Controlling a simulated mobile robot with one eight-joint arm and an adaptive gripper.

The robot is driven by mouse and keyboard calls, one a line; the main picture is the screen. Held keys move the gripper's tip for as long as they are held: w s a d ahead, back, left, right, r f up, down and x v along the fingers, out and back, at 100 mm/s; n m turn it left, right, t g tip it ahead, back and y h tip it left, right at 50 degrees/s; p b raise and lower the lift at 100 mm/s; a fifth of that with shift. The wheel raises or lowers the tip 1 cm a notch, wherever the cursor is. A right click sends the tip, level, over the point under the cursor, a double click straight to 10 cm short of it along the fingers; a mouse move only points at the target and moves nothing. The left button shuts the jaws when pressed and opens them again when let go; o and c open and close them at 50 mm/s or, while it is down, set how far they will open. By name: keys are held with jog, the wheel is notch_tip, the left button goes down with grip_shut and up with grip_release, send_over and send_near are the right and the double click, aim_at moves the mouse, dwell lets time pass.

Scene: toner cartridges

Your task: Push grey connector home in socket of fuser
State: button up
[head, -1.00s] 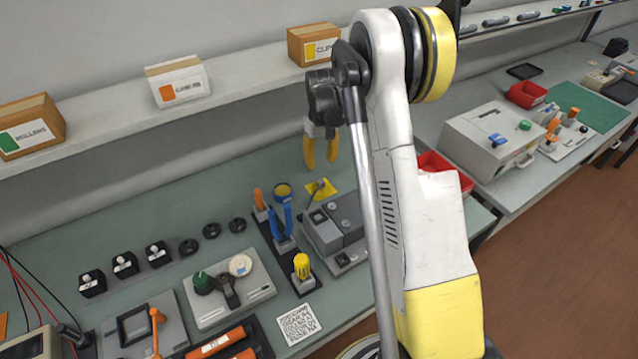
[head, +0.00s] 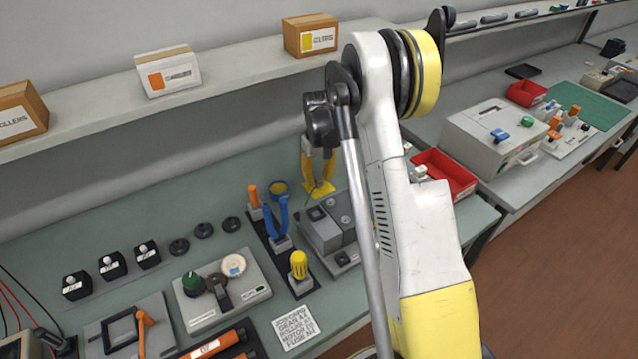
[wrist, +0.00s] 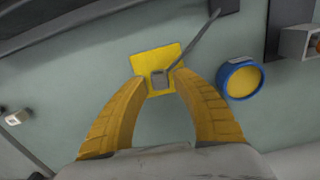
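The grey connector (wrist: 159,79) rests on a yellow square pad (wrist: 146,62) on the bench, with a dark cable running from it. My gripper (wrist: 160,77) is open, its yellow fingers either side of the connector with small gaps. In the head view my gripper (head: 319,178) is low over the yellow pad (head: 318,193); the connector is hidden or too small there. The grey unit (head: 330,228) nearer the camera appears to be the fuser. Its socket cannot be made out.
A red bin (head: 447,173) is behind my arm. A shelf (head: 230,69) with boxes runs above.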

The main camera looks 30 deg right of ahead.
aim_at(319, 179)
grip_shut()
jog(key=shift+r+p, duration=0.5)
jog(key=shift+r, duration=0.55)
dwell(0.4)
jog(key=shift+o, duration=1.8)
grip_release()
jog(key=shift+r+p, duration=1.55)
jog(key=shift+r, duration=1.45)
